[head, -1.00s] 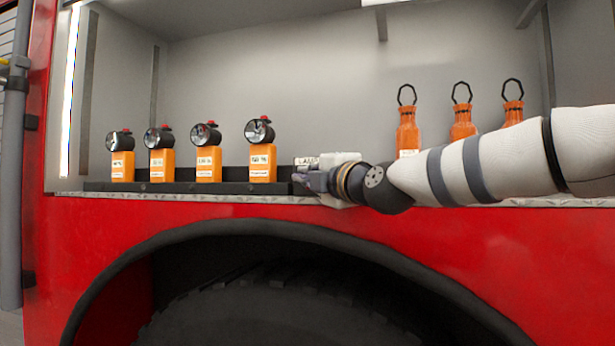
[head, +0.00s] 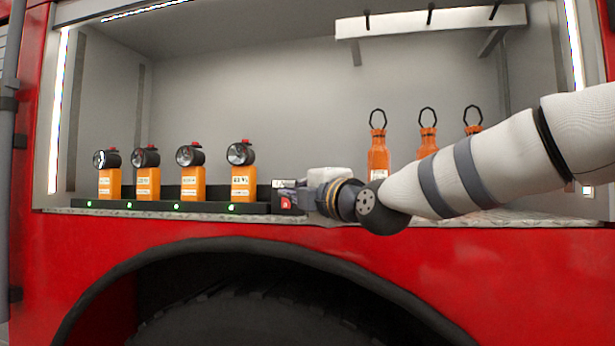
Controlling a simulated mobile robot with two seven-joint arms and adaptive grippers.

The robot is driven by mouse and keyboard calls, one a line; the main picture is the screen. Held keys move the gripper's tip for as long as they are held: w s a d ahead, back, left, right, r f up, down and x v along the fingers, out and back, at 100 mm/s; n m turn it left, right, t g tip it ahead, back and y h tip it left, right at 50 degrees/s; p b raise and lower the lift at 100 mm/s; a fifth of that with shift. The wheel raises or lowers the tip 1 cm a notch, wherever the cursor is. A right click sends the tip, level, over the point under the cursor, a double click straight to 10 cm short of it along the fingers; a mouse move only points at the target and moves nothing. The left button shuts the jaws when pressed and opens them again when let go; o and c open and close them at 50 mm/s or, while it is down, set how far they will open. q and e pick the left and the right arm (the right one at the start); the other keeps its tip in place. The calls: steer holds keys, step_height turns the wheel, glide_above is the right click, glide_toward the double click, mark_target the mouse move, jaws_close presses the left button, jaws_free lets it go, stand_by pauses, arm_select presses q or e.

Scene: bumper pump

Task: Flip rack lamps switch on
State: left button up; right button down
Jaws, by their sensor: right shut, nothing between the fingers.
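The lamp rack (head: 150,208) is a low black bar on the compartment floor, with several orange lamps standing in it, such as the rightmost lamp (head: 243,182). Small green lights glow along its front. At the rack's right end is a box with a red switch (head: 286,203) showing and a partly hidden white label (head: 284,184). My right gripper (head: 303,198) is shut and empty, right beside the switch; I cannot tell whether it touches it. It hides part of the box. My left gripper is not in view.
Several orange bottle-shaped items with black loops, such as this one (head: 378,150), stand behind my right arm. A white shelf with hooks (head: 430,20) is above them. The compartment's metal floor edge (head: 480,218) runs above the red wheel arch.

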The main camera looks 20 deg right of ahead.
steer(key=s, duration=0.3)
steer(key=shift+s+d+r, duration=0.25)
steer(key=shift+s+r, duration=0.05)
steer(key=shift+s, duration=0.1)
